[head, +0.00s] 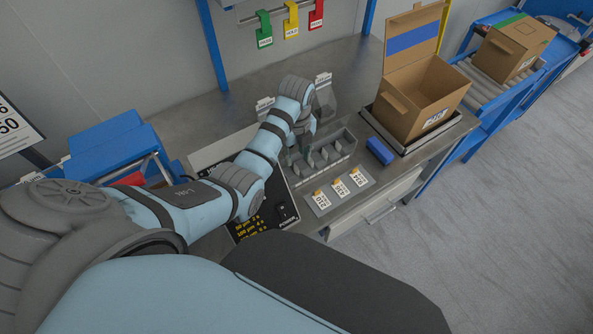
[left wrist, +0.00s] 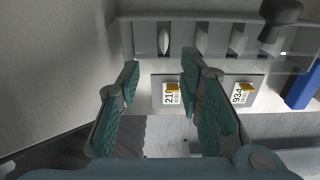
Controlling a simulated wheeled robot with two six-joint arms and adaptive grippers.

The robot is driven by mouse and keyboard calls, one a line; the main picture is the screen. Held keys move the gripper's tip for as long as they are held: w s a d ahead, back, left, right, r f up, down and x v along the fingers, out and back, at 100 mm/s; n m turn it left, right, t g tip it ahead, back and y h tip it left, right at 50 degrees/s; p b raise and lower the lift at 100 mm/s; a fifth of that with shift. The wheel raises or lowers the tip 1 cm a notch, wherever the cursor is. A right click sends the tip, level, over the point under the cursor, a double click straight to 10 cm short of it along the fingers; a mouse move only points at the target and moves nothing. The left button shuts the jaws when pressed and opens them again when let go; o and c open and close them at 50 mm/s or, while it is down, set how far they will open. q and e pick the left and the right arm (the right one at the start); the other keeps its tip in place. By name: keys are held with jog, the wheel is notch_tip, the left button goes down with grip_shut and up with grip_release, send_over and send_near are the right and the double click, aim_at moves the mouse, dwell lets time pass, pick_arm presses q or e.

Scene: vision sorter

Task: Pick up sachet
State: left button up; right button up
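A grey compartment rack (head: 335,152) stands on the bench, and its slots also show in the left wrist view (left wrist: 204,38). Pale, thin upright shapes (left wrist: 165,40) show in the slots; I cannot tell whether they are sachets or dividers. My left gripper (head: 300,150) is at the rack's left end in the head view. In the left wrist view its two teal fingers (left wrist: 160,66) are apart, with nothing held between them. The fingertips appear in front of the rack. My right gripper is not in view.
Numbered cards (head: 340,189) with small orange pieces lie in front of the rack. A blue block (head: 380,151) is to its right. An open cardboard box (head: 408,113) stands farther right, beside a roller conveyor (head: 487,80). Blue bins (head: 104,133) are at the left.

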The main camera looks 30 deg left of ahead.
aim_at(297, 167)
pick_arm(q)
jog(key=f, duration=0.2)
jog(key=f+b, duration=0.1)
jog(key=f, duration=0.1)
jog(key=f+b, duration=0.1)
jog(key=f, duration=0.2)
jog(key=shift+w, duration=0.35)
jog(key=shift+r, duration=0.15)
grip_shut()
